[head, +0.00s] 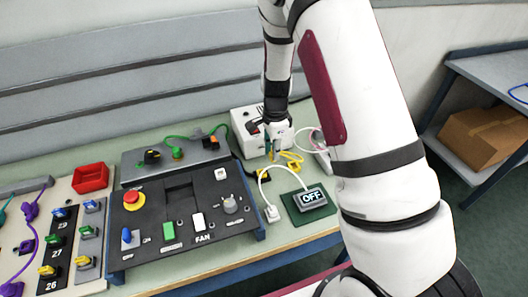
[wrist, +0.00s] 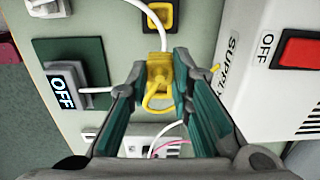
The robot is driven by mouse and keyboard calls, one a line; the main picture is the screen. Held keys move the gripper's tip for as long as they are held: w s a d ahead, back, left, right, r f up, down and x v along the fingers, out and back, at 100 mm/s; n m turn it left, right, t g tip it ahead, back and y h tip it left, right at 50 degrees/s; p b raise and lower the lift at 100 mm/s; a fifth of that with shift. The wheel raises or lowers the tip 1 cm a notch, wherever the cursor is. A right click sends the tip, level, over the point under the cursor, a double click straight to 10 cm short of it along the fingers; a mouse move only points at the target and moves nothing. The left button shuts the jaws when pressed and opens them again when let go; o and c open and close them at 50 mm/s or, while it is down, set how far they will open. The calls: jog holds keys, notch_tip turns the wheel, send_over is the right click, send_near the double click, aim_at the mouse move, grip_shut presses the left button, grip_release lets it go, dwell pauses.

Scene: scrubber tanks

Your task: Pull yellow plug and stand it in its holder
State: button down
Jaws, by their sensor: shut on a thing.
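The yellow plug (wrist: 158,72) sits between my fingertips in the wrist view, with a loop of yellow cord beside it. My gripper (wrist: 160,68) is shut on it. A yellow square frame with a dark middle (wrist: 160,14), which looks like the holder, lies just beyond the plug. In the head view my gripper (head: 271,153) points down in front of the white supply box (head: 243,133). Yellow parts (head: 291,158) show just right of it there, too small to tell apart. I cannot tell whether the plug is seated in anything.
The supply box with its red switch (wrist: 310,48) is close at the right in the wrist view. A white cord runs over the yellow frame. An OFF display (head: 311,197) stands on a green base. A black fan panel (head: 178,222) fills the bench at left.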

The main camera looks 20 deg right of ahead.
jog(key=d+b, duration=0.1)
jog(key=d, duration=0.7)
dwell(0.4)
jog(key=shift+f+b, duration=0.7)
jog(key=shift+f, duration=1.55)
jog(key=shift+f, duration=0.15)
jog(key=shift+f+b, duration=0.4)
jog(key=shift+f, duration=0.5)
jog(key=c, duration=0.9)
grip_release()
jog(key=shift+o, duration=0.2)
